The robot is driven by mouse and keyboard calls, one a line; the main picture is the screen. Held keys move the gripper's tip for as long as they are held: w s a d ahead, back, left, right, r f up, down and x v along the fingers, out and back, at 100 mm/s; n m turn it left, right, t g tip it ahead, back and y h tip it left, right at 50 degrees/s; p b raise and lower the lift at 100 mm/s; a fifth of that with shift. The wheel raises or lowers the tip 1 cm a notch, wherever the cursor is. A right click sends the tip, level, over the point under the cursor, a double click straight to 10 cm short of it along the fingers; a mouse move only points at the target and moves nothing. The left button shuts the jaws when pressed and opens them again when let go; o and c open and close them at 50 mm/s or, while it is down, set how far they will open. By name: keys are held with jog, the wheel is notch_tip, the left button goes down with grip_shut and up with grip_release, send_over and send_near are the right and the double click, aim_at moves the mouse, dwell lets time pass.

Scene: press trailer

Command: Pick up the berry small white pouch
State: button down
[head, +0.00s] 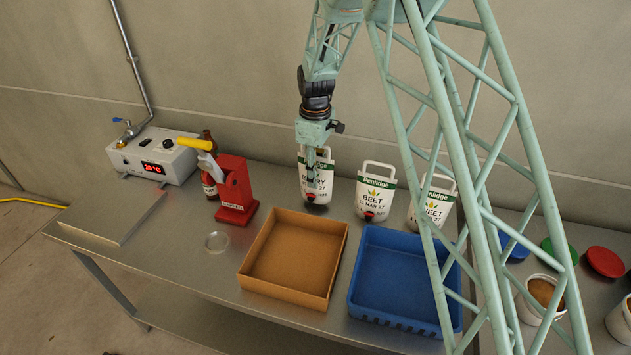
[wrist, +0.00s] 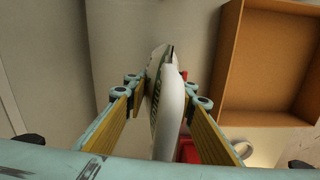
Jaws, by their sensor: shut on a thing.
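The berry small white pouch (head: 314,186) has a green band and a handle on top, with lettering ending in "RRY" partly hidden by my gripper. It is upright at the back of the steel table, left of two similar pouches. My gripper (head: 318,172) points down at it from above. In the wrist view the pouch (wrist: 170,105) shows edge-on between the two finger pads of my gripper (wrist: 166,108), which is shut on it. I cannot tell whether the pouch's base touches the table.
Two beet pouches (head: 374,192) (head: 431,208) stand to the right. A brown tray (head: 340,262) and a blue crate (head: 354,290) lie in front. A red press (head: 236,192), a brown bottle (head: 209,186) and a heater box (head: 152,157) stand left. White tubs (head: 527,309) are at right.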

jog(key=shift+r, duration=3.7)
jog(key=shift+r, duration=0.1)
